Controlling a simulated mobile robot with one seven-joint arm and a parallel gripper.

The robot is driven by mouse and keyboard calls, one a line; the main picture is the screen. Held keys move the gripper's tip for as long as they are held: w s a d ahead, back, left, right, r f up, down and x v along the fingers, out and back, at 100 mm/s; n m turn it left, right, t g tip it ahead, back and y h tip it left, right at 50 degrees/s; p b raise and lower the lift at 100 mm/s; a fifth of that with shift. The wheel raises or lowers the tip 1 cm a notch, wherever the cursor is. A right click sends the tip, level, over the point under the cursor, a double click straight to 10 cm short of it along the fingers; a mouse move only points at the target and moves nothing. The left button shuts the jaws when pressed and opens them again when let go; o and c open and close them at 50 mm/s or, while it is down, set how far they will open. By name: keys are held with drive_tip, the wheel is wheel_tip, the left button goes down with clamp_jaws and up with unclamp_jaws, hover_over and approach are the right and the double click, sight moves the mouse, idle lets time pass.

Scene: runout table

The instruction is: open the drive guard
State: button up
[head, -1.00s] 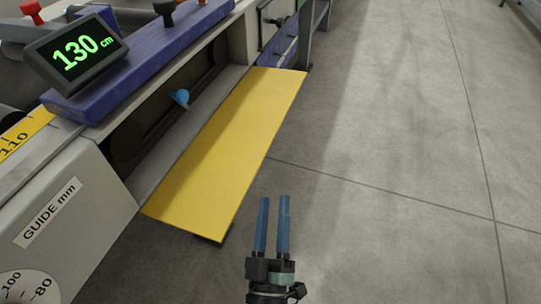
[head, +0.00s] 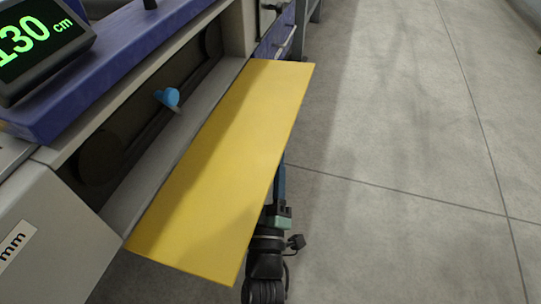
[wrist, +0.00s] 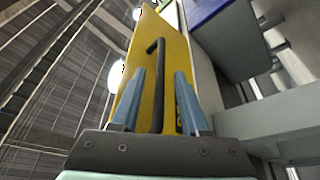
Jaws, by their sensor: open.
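The drive guard is a yellow panel (head: 220,170) swung out from the machine's side, over the floor, with the drive space behind it uncovered. My gripper (wrist: 160,80) is open. In the head view, its fingers (head: 281,182) are partly hidden by the panel's outer edge. The wrist view looks up at the guard's other face (wrist: 143,62), which carries a black bar handle (wrist: 156,80). The handle appears between the two blue fingers in that view. I cannot tell whether they touch it.
Dark rollers (head: 98,158) and a blue-tipped part (head: 167,97) show in the opening. A display reading 130 cm (head: 35,40) stands on the blue rail (head: 110,75). Grey floor (head: 420,200) to the right is clear.

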drive_tip(key=shift+x, duration=1.35)
drive_tip(key=shift+c, duration=0.3)
clamp_jaws()
